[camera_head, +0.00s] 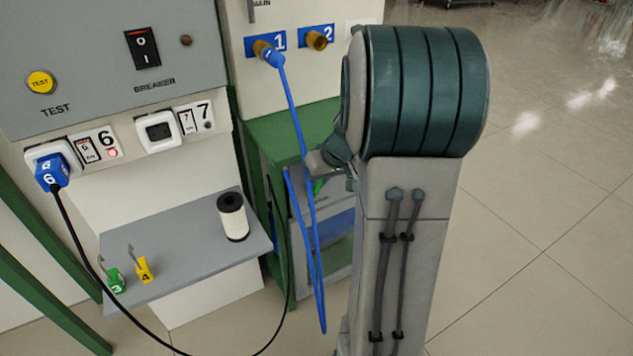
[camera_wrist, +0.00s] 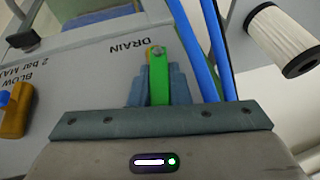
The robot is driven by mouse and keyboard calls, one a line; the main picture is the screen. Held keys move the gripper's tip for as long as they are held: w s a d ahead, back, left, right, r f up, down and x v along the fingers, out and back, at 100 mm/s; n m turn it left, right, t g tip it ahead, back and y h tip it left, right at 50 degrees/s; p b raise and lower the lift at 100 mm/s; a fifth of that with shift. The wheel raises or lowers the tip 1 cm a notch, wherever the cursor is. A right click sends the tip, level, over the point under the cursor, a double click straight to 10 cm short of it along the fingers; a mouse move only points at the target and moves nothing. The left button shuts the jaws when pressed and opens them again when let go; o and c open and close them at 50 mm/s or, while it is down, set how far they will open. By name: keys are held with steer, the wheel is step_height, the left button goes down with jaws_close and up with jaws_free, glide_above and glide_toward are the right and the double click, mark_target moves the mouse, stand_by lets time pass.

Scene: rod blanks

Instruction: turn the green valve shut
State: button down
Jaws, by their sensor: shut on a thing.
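The green valve's lever (camera_wrist: 159,78) stands between the fingers of my gripper (camera_wrist: 158,88) in the wrist view, beside the printed word DRAIN. My gripper is shut on this lever. The lever points from its pivot toward my palm, and its lower end is hidden by the gripper. In the head view only a small bit of the green lever (camera_head: 318,186) shows below my gripper (camera_head: 322,170); my arm hides most of the machine's face there.
A blue hose (camera_wrist: 193,45) hangs close beside my gripper, from port 1 (camera_head: 264,50). A brass fitting with a blue part (camera_wrist: 15,110) is at left in the wrist view. A white filter roll (camera_head: 233,216) and tags 3 and 4 are on a grey shelf (camera_head: 180,255).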

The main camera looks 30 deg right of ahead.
steer(key=shift+d+f, duration=0.1)
steer(key=y+b, duration=0.1)
steer(key=y, duration=0.1)
steer(key=d+m+y+b, duration=0.1)
steer(key=shift+f+y+b, duration=0.25)
steer(key=shift+y+b, duration=0.05)
steer(key=shift+b, duration=0.05)
steer(key=shift+d+f+m+t+y, duration=0.2)
steer(key=shift+f+m+t+y, duration=0.25)
steer(key=shift+y, duration=1.35)
steer(key=shift+d+f+m+t+y, duration=0.25)
steer(key=shift+m+y, duration=0.3)
steer(key=shift+y, duration=1.25)
steer(key=shift+d+f+m+t+y, duration=0.15)
steer(key=shift+f+m+t+y, duration=0.25)
steer(key=shift+y, duration=1.4)
steer(key=c, duration=1.4)
jaws_free()
steer(key=shift+o, duration=0.2)
